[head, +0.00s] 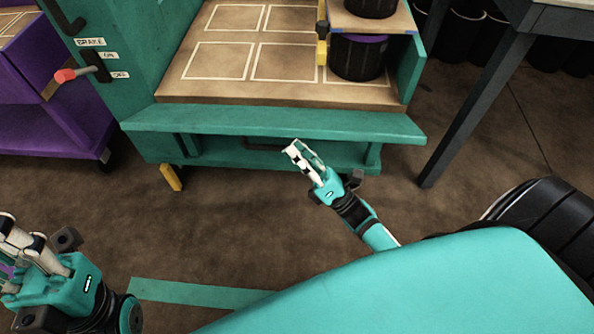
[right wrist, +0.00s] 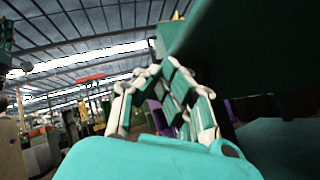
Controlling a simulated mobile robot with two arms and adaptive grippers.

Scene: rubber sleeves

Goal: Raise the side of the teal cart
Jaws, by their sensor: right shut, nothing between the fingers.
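The teal cart (head: 160,60) stands ahead in the head view. Its near side (head: 270,122) is a long teal panel along the deck's front edge, and it lies low, leaving the deck (head: 200,88) open toward me. My right gripper (head: 293,149) is shut and empty, just in front of the panel's lower edge near its middle; contact is not clear. In the right wrist view, the same fingers (right wrist: 165,68) point up beside the dark teal underside (right wrist: 235,50) of the cart. My left gripper (head: 15,235) is at the lower left, partly cut off, away from the cart.
A black bin (head: 358,58) stands on the deck under a small shelf (head: 370,18) at the right. A purple cart (head: 50,125) stands left, a dark table leg (head: 475,110) right. The floor between is clear.

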